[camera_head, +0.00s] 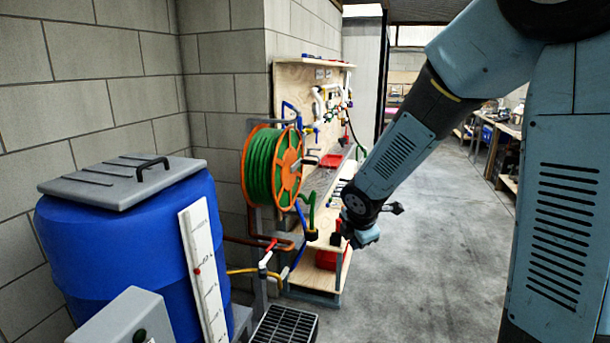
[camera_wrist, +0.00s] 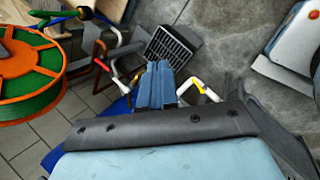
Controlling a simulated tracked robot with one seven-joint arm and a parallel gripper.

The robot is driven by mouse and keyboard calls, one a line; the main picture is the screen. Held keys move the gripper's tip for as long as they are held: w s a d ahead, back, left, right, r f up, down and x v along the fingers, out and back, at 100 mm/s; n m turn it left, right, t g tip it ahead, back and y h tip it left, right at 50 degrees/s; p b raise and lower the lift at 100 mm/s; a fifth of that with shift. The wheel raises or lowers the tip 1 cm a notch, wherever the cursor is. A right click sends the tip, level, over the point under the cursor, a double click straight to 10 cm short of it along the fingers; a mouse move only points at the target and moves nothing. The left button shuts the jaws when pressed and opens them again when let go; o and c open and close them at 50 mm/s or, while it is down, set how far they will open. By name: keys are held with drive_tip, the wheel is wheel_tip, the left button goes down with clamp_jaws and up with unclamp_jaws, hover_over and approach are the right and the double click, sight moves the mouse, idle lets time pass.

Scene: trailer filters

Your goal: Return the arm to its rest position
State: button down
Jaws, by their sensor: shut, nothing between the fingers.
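My arm, teal and black, reaches down and to the left across the head view, with its wrist (camera_head: 360,210) hanging in front of the workbench. My gripper (camera_wrist: 158,68) shows in the wrist view as two blue fingers side by side, shut and empty. It is apart from the things around it. In the head view the fingertips are hard to make out.
A blue tank (camera_head: 110,250) with a grey lid stands at the left. A green hose reel (camera_head: 270,165) stands beside the wooden bench (camera_head: 315,262). White pipes (camera_wrist: 203,90) and a black grate (camera_wrist: 172,48) lie beyond the fingers. The concrete floor (camera_head: 440,240) is open at right.

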drive_tip(key=s+d+r+m, duration=1)
drive_tip(key=s+r+m, duration=0.4)
drive_tip(key=s+m, duration=0.15)
drive_tip(key=s+r+m, duration=0.3)
drive_tip(key=s+m, duration=0.4)
drive_tip(key=s, duration=0.2)
drive_tip(key=shift+d, duration=0.25)
